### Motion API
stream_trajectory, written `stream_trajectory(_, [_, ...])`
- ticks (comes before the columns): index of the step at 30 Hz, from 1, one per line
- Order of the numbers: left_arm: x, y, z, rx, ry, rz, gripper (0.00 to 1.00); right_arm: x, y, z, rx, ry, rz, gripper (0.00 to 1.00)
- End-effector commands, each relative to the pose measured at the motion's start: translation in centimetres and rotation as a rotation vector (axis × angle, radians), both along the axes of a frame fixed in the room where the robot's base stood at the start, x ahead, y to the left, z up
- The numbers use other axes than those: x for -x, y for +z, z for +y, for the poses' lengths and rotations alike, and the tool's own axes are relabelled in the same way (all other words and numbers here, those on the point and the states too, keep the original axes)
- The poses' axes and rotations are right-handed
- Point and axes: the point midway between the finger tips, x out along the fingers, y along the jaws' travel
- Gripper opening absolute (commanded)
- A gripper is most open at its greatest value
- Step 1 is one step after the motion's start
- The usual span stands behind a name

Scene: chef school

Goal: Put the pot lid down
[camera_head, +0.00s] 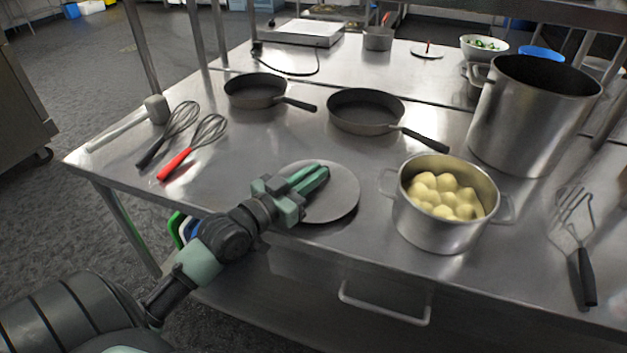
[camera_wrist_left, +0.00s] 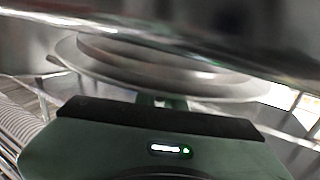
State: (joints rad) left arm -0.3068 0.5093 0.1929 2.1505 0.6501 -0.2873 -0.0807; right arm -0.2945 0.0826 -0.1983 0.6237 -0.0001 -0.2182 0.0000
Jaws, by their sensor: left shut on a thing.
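The pot lid (camera_head: 343,198) is a flat grey metal disc at the front of the steel table, left of the pot. My left gripper (camera_head: 318,178) reaches over it from the left and is shut on it. The lid also shows in the left wrist view (camera_wrist_left: 160,75), just ahead of the gripper. Whether the lid touches the table is hard to tell. The steel pot (camera_head: 443,228) stands open to the right of the lid, with several pale round pieces (camera_head: 447,196) in it. My right gripper is out of view.
Two frying pans (camera_head: 365,110) (camera_head: 256,90) lie behind the lid. Two whisks (camera_head: 192,147) (camera_head: 170,132) and a mallet (camera_head: 130,122) lie at the left. A tall stockpot (camera_head: 528,118) stands behind the pot. A spatula (camera_head: 577,245) lies at the right. Bare tabletop (camera_head: 250,150) shows between whisks and lid.

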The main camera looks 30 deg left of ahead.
Motion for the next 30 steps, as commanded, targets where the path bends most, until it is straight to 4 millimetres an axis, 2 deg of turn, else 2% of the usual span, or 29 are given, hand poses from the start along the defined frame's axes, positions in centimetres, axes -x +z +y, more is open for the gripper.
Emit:
stream_trajectory(3, [0.03,-1.21,0.03,-0.002,0.001,-0.001,0.0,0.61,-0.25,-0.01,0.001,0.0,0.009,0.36])
stream_trajectory(14, [0.02,-1.52,0.02,-0.002,0.001,-0.003,0.0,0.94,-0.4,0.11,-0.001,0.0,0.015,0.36])
stream_trajectory(15, [0.02,-1.61,0.02,-0.002,0.001,-0.001,0.16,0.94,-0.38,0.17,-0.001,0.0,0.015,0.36])
stream_trajectory(17, [0.02,-1.58,0.02,-0.001,0.001,0.0,0.32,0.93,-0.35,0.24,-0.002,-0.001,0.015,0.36])
stream_trajectory(28, [0.02,-1.19,0.02,-0.002,0.001,-0.001,0.32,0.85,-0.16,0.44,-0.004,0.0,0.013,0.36])
stream_trajectory(30, [0.58,-1.45,0.14,-0.002,0.001,0.001,0.32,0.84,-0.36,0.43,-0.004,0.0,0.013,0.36])
